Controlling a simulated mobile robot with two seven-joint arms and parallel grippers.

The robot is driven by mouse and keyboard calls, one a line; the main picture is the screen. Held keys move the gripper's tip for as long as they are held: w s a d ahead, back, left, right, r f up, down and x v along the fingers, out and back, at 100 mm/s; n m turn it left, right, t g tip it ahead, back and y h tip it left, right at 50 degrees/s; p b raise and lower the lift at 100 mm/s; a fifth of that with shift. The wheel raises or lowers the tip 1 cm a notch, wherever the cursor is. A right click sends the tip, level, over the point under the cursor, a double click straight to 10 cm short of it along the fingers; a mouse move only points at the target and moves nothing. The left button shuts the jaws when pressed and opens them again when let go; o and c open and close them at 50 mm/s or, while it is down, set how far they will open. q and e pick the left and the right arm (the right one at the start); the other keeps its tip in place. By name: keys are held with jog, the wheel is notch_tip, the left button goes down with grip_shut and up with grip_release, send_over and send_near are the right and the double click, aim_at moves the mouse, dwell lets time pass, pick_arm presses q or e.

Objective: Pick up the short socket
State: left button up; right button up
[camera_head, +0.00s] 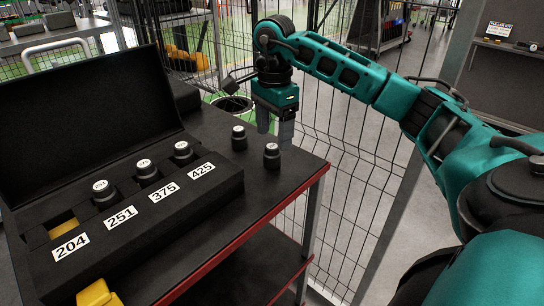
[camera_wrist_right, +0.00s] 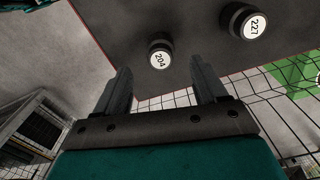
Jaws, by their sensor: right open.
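Two loose dark sockets with white tops stand upright on the black cart top: one (camera_head: 272,157) near the right corner, the other (camera_head: 239,139) farther left. The right wrist view shows one marked 204 (camera_wrist_right: 160,54) and one marked 227 (camera_wrist_right: 249,22). I cannot tell surely which is the short one. My right gripper (camera_head: 275,126) is open and empty, fingers down, beyond the cart's far edge. In the wrist view, the 204 socket lies ahead of the gap between its fingers (camera_wrist_right: 163,75), apart from them. My left gripper is not in view.
An open black case (camera_head: 215,184) holds three sockets at slots labelled 251, 375 and 425; the 204 slot is empty. The cart (camera_head: 258,192) has a red edge. A wire fence (camera_head: 345,150) stands close behind the gripper. A yellow object (camera_head: 97,293) is at the bottom.

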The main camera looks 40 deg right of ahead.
aim_at(271, 146)
jog(key=f, duration=0.4)
jog(key=shift+w+a+f, duration=0.1)
jog(key=shift+a+f, duration=0.25)
jog(key=shift+f, duration=0.2)
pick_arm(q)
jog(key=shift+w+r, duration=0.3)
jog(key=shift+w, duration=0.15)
pick_arm(e)
jog(key=shift+c, duration=0.2)
jog(key=c, duration=1.2)
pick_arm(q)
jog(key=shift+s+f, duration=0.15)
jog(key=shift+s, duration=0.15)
pick_arm(e)
jog(key=shift+r, duration=0.1)
